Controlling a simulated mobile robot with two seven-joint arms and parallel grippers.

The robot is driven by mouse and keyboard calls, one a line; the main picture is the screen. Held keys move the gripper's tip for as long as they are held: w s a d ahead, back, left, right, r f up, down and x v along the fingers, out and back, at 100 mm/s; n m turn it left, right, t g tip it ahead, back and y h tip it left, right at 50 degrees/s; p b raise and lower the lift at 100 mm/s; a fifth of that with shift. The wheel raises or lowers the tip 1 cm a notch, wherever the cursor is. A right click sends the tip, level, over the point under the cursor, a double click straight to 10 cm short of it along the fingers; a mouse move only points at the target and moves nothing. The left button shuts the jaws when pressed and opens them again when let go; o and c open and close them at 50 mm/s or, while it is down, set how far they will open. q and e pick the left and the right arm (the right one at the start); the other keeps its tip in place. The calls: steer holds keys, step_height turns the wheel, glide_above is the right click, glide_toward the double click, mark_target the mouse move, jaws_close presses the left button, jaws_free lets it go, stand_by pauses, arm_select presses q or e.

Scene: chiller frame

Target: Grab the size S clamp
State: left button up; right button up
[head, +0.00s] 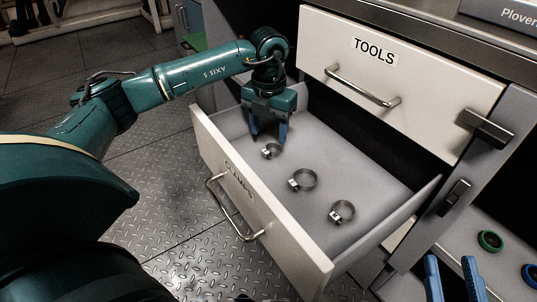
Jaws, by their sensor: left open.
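Three metal ring clamps lie in a row in the open drawer (290,262). The smallest-looking clamp (271,151) is at the far left end, the middle clamp (303,180) is larger, and another clamp (342,212) lies nearest the right end. I cannot read any size marks on them. My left gripper (268,137) points down into the drawer with its blue fingers apart, just above and behind the smallest-looking clamp. Whether the fingertips touch the clamp or drawer floor is unclear. My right gripper (452,262) shows at the bottom right, its blue fingers apart and empty.
The drawer's front is marked CLAMPS and has a metal handle (232,212). A closed drawer marked TOOLS (430,105) overhangs the back of the open one. A green ring (490,241) and a blue ring (530,274) lie at the lower right.

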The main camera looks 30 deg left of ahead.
mark_target(272, 144)
arm_select(q)
steer(key=f, duration=0.1)
steer(key=f+b, duration=0.2)
steer(key=f, duration=0.1)
steer(key=shift+w+d, duration=0.25)
steer(key=shift+w, duration=0.05)
steer(key=shift+f, duration=0.6)
steer(key=shift+r, duration=0.1)
arm_select(e)
steer(key=shift+w+a+r+n+t+y, duration=0.1)
steer(key=shift+w+r+n+t+y, duration=0.05)
steer(key=shift+r+y, duration=0.2)
steer(key=shift+w+r+n+t+y, duration=0.15)
steer(key=shift+r+y, duration=0.1)
steer(key=shift+r, duration=0.15)
arm_select(q)
steer(key=c, duration=1.1)
